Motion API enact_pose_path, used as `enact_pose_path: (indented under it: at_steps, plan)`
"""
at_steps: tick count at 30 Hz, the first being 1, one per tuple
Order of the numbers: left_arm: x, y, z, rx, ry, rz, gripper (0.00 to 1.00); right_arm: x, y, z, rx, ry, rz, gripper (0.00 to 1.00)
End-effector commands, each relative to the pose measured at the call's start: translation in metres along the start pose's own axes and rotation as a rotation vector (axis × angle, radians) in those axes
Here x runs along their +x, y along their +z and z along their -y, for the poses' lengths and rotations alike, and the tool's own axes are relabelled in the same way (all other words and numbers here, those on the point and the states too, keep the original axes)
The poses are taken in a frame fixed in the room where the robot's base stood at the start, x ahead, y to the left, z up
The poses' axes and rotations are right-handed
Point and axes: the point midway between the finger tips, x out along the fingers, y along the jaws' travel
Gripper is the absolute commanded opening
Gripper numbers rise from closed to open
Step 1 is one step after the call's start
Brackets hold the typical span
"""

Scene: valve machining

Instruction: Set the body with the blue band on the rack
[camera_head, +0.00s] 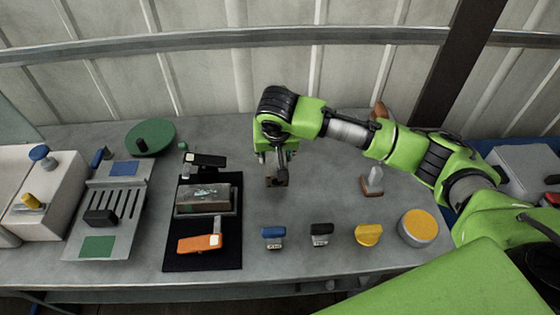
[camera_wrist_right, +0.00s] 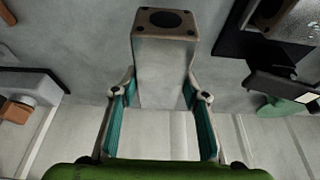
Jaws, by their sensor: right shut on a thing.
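My right gripper (camera_head: 277,158) is above the middle of the table, right of the black mat. In the right wrist view, its fingers (camera_wrist_right: 160,105) are shut on a grey metal valve body (camera_wrist_right: 165,65) with a brownish end face, one large dark hole and small corner holes. In the head view the held body (camera_head: 277,177) shows small and dark under the gripper. I see no blue band on its visible sides. A slotted grey plate (camera_head: 128,185), which may be the rack, lies at the left with a blue and a green patch and a black block on it. My left gripper is not in view.
A vise-like fixture (camera_head: 206,200) with an orange handle stands on the black mat (camera_head: 230,257). Blue, black and yellow stamp-like items (camera_head: 273,237) and a yellow-topped round tin (camera_head: 419,240) stand along the front. A green disc (camera_head: 150,137) is at back left.

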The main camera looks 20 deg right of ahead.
Motion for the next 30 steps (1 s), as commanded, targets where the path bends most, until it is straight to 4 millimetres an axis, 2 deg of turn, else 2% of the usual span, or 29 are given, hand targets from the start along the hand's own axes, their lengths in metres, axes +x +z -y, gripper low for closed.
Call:
enact_pose_path:
  at_steps: [6,9,16,28,29,30]
  plan:
    - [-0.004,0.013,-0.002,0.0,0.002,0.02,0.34,0.012,-0.003,-0.007,0.001,-0.002,-0.004,0.0]
    - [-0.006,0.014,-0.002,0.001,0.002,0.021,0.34,0.021,-0.004,-0.014,0.002,0.0,-0.004,0.0]
    - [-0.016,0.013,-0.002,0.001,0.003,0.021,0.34,0.046,0.007,-0.012,0.0,-0.002,-0.004,0.0]
    - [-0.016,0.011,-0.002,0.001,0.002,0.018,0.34,0.051,0.009,-0.012,0.0,-0.002,-0.004,0.0]
    - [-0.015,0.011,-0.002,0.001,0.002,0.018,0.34,0.053,0.011,-0.013,-0.001,0.0,0.0,0.49]
    - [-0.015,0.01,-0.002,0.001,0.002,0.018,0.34,0.053,0.011,-0.013,-0.001,0.0,0.0,0.58]
